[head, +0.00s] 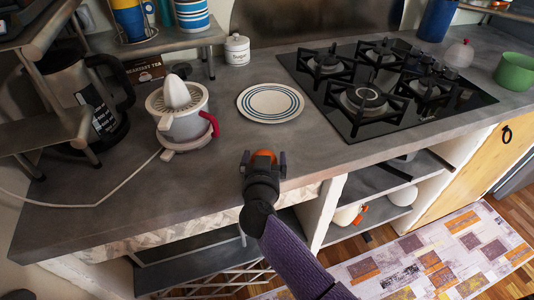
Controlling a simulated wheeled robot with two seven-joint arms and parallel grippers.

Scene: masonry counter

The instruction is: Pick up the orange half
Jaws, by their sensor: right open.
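The orange half (263,154) is a small orange shape on the grey counter near its front edge. Only its upper part shows, as my right gripper hides the rest. My right gripper (263,157) comes in from the bottom of the head view and is open, with a finger to the left and to the right of the orange half. I cannot tell whether the fingers touch it. My left gripper is not in view.
A white citrus juicer (183,122) with a red handle stands left of the orange half. A striped plate (270,103) lies behind it, and a black gas hob (385,90) is at the right. Bare counter (225,140) lies between juicer and gripper.

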